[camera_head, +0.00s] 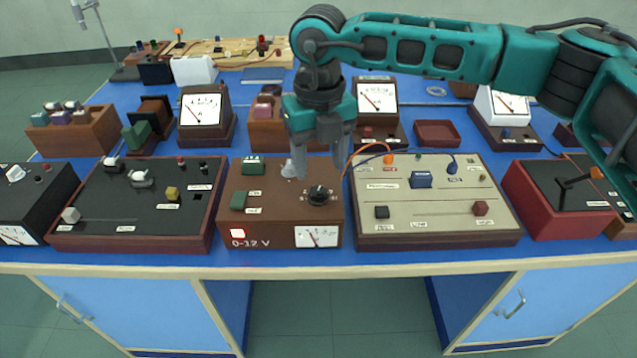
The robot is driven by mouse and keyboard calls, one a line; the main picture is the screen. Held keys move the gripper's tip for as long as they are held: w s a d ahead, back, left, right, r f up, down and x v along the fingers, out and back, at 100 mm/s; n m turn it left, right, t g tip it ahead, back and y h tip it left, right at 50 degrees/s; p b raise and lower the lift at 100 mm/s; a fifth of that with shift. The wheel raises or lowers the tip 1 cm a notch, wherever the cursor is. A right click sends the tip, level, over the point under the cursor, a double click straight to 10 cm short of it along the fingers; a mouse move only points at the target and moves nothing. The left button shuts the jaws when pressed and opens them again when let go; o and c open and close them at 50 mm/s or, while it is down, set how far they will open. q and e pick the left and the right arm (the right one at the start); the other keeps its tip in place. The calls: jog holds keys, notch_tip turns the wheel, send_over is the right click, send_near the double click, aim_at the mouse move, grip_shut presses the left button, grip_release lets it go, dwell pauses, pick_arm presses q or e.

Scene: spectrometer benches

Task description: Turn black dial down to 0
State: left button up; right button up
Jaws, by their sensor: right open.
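The black dial (319,195) sits on the sloped top of a brown box (270,210) labelled "0-12 V", at the front middle of the bench. Small marks surround the dial, too small to read. The box also carries green blocks, a pale knob and a white meter (317,236) on its front. My right gripper (320,172) points down over the rear of this box, open and empty. Its fingers are apart, just behind and above the dial, and do not appear to touch it. My left gripper is not in view.
A beige panel box (432,205) with an orange wire stands close on the right, and a dark panel box (140,205) close on the left. Several meters and boxes fill the rows behind. A narrow blue strip of bench (390,257) is clear in front.

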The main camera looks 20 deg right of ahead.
aim_at(319, 191)
notch_tip(319, 191, down, 6)
jog(key=shift+f, duration=0.1)
dwell(0.4)
jog(key=c, duration=1)
jog(key=shift+c, duration=0.2)
